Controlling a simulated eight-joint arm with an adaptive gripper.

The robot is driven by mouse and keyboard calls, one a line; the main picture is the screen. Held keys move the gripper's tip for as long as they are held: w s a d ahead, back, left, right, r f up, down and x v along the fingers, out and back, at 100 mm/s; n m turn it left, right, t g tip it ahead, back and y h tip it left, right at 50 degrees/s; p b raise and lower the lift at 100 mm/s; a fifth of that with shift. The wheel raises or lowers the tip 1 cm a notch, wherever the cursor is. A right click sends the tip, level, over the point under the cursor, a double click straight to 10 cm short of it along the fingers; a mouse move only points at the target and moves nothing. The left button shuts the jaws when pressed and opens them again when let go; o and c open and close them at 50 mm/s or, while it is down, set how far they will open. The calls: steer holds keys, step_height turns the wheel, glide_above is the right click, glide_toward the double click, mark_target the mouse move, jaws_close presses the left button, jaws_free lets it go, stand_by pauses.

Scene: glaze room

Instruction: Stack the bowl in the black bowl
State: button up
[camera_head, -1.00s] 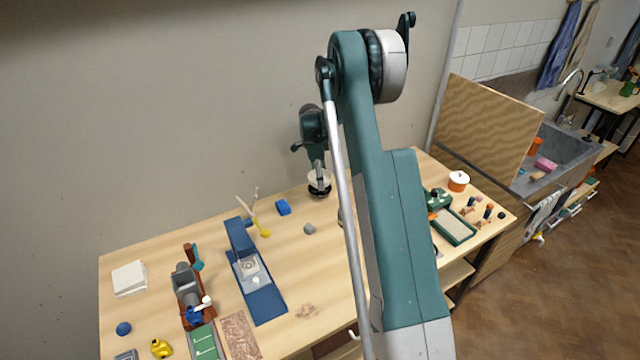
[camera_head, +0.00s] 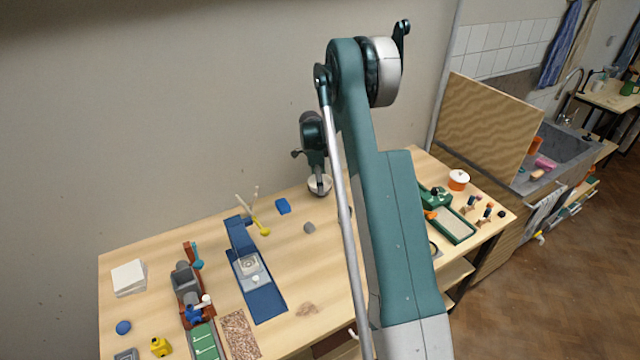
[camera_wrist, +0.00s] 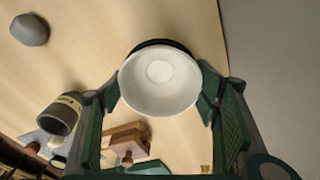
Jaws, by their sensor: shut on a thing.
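The white bowl (camera_wrist: 159,80) is between the fingertips of my gripper (camera_wrist: 160,97) in the wrist view, held by its sides with its open top toward the camera. The black bowl (camera_wrist: 152,43) shows only as a thin dark rim behind the white bowl's upper edge; the rest is hidden. In the head view my gripper (camera_head: 317,172) is low at the back of the table, with the white bowl (camera_head: 320,185) right below it. The black bowl is barely visible there. I cannot tell whether the white bowl rests in it.
A blue stand (camera_head: 262,300) is farther left. An orange pot with a white lid (camera_head: 459,180) and a green tray (camera_head: 457,229) are at right. The wall is close behind.

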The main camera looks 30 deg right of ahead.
steer(key=shift+s+f, duration=0.15)
steer(key=shift+f, duration=0.2)
steer(key=o, duration=0.7)
steer(key=shift+o, duration=1.3)
steer(key=shift+f, duration=0.2)
steer(key=shift+r, duration=0.2)
steer(key=shift+r+p, duration=0.5)
steer(key=shift+r, duration=0.2)
step_height(320, 180, up, 12)
steer(key=a+b, duration=0.1)
steer(key=shift+w+a+f, duration=0.15)
steer(key=shift+w, duration=0.3)
